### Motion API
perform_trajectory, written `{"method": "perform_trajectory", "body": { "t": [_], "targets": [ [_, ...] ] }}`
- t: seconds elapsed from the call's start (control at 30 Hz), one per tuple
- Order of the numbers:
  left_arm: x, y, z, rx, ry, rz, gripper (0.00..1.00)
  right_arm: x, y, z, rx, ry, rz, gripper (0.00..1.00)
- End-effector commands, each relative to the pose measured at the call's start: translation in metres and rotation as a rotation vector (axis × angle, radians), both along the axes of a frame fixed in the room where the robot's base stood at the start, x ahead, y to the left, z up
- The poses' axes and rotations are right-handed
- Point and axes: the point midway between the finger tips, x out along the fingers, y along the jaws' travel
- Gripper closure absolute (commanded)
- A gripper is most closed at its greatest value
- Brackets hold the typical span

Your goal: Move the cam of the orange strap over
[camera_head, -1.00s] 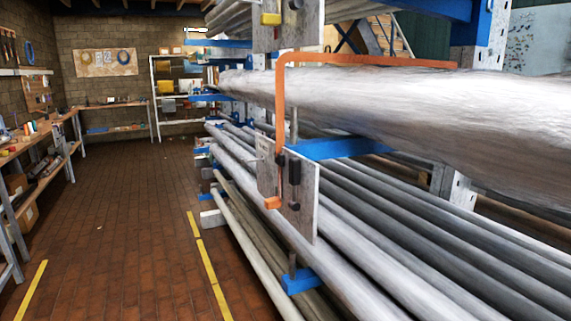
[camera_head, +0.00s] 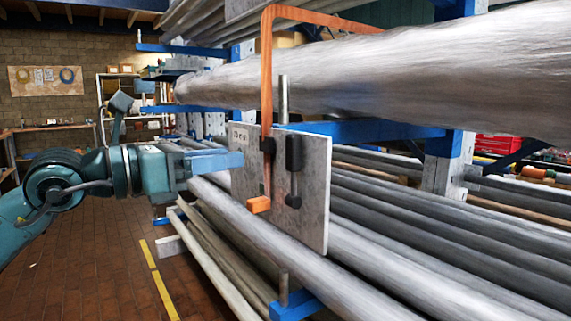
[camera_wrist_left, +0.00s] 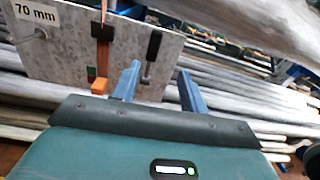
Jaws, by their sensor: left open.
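An orange strap (camera_head: 267,75) runs over the large grey spar and hangs down the front of a grey plate (camera_head: 315,215). It passes a black buckle (camera_head: 267,146) and ends at an orange block (camera_head: 259,205); I cannot tell which piece is the cam. A black handle (camera_head: 294,155) sits right of the strap. In the left wrist view the buckle (camera_wrist_left: 103,31), orange block (camera_wrist_left: 99,86) and handle (camera_wrist_left: 153,45) show beyond the fingers. My left gripper (camera_head: 222,160) is open at the plate's left side; contact is unclear. Its two blue fingers (camera_wrist_left: 157,75) have nothing between them.
The large spar (camera_head: 400,80) lies on blue rack arms (camera_head: 365,131) above the plate. Several grey poles (camera_head: 400,215) lie below and behind it. A thin metal post (camera_head: 283,100) stands behind the plate. The tiled floor at left is clear.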

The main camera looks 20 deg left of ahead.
Motion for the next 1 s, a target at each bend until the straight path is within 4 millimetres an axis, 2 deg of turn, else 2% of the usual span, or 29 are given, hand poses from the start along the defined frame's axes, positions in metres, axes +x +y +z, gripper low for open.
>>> {"method": "perform_trajectory", "body": {
  "t": [0.17, 0.37, 0.7, 1.0],
  "targets": [
    [0.004, 0.004, 0.010, 0.048, -0.039, 0.045, 0.56, 0.000, 0.001, 0.002, 0.004, 0.004, 0.000, 0.64],
    [0.031, -0.018, 0.013, 0.042, -0.035, 0.040, 0.56, 0.001, 0.004, 0.006, 0.008, 0.038, 0.009, 0.64],
    [0.084, -0.060, 0.011, 0.046, -0.036, 0.041, 0.56, 0.006, 0.015, -0.004, 0.014, 0.112, 0.031, 0.64],
    [0.102, -0.073, 0.008, 0.046, -0.036, 0.042, 0.56, 0.009, 0.014, -0.001, 0.004, 0.108, 0.033, 0.64]
  ]
}}
